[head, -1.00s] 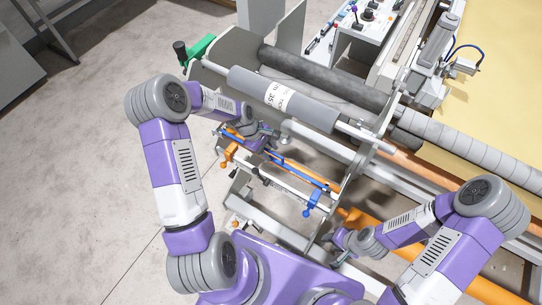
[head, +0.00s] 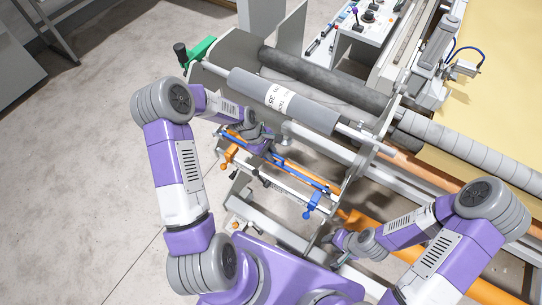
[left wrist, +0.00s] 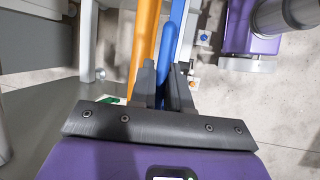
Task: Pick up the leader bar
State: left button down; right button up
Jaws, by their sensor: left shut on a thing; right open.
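The leader bar (head: 304,174) appears to be the thin blue bar lying slantwise beside an orange bar, low at the front of the machine's end frame. It also shows in the left wrist view (left wrist: 169,75), running away from between the fingers. My left gripper (head: 264,147) is shut on it towards its upper left part; the gripper hides that stretch of the bar. In the left wrist view the dark fingers (left wrist: 162,88) close on the blue bar, and the orange bar (left wrist: 143,45) runs just left of it. My right gripper (head: 335,239) is open, low and right of the bar, apart from it.
An orange clamp (head: 229,155) and a blue clamp (head: 312,204) sit near the bar's two ends. A grey roller (head: 300,103) with a white label lies above. A control box (head: 355,25) and yellow fabric (head: 500,90) are behind. Open floor (head: 90,170) lies left.

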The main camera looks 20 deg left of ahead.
pick_arm(q)
jog(key=shift+r, duration=0.1)
jog(key=shift+r, duration=0.6)
notch_tip(320, 180, up, 2)
jog(key=shift+r, duration=0.15)
jog(key=s+a+b, duration=0.1)
jog(key=s+a, duration=0.1)
jog(key=a, duration=0.6)
jog(key=s+a+b, duration=0.1)
jog(key=s+a, duration=0.2)
jog(key=a, duration=0.6)
jog(key=shift+s+a, duration=0.15)
jog(key=shift+s, duration=0.05)
